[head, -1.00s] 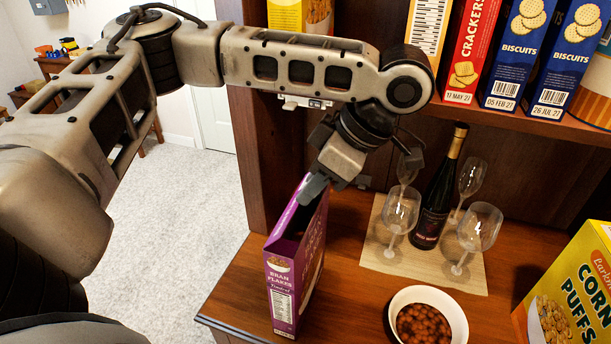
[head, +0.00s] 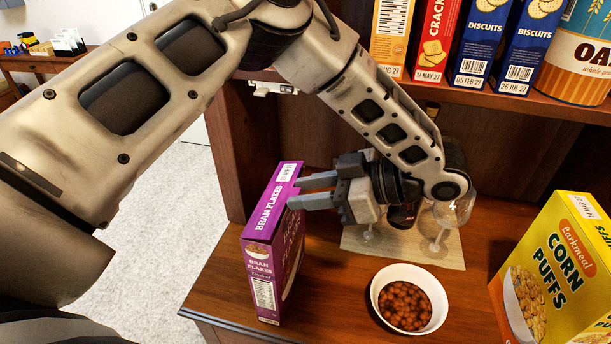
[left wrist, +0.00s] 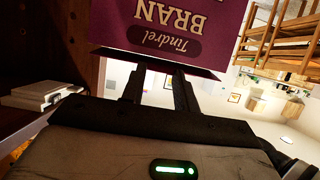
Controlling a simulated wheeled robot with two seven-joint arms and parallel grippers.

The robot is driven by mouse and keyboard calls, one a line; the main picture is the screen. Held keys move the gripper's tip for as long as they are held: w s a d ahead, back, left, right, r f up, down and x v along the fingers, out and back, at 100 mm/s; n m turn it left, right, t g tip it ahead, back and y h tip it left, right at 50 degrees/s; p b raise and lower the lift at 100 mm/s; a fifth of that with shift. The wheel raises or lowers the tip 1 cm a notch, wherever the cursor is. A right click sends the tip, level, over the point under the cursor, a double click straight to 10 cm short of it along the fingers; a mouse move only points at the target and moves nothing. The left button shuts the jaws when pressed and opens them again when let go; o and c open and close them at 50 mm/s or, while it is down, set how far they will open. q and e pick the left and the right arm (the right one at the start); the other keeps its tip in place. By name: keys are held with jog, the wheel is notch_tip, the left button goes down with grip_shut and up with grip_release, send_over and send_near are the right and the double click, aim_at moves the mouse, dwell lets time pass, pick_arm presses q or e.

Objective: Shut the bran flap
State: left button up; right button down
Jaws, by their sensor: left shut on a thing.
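The bran flakes box (head: 292,264) stands upright, purple, near the left end of the wooden counter. Its bran flap (head: 268,207), with white lettering, lies across the top and hides the inside; I cannot tell whether it is tucked in. My left gripper (head: 294,192) reaches in from the right, its two fingers at the flap's right edge and shut on it. In the left wrist view the box (left wrist: 180,22) appears upside down, and the fingers (left wrist: 158,75) end at its dark top edge. The exact grip is hidden there. My right gripper is not in view.
A white bowl of brown balls (head: 409,280) stands right of the box, with a corn puffs box (head: 560,262) farther right. Glasses and a bottle stand on a mat (head: 446,252) behind my gripper. A shelf (head: 485,97) with boxes runs above.

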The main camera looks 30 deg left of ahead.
pick_arm(q)
jog(key=shift+d+f+g+y+p, duration=0.15)
jog(key=shift+f+g+y+p, duration=0.15)
jog(key=shift+f+y, duration=0.2)
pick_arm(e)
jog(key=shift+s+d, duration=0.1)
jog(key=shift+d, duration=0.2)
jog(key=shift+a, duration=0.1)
pick_arm(q)
jog(key=o, duration=1)
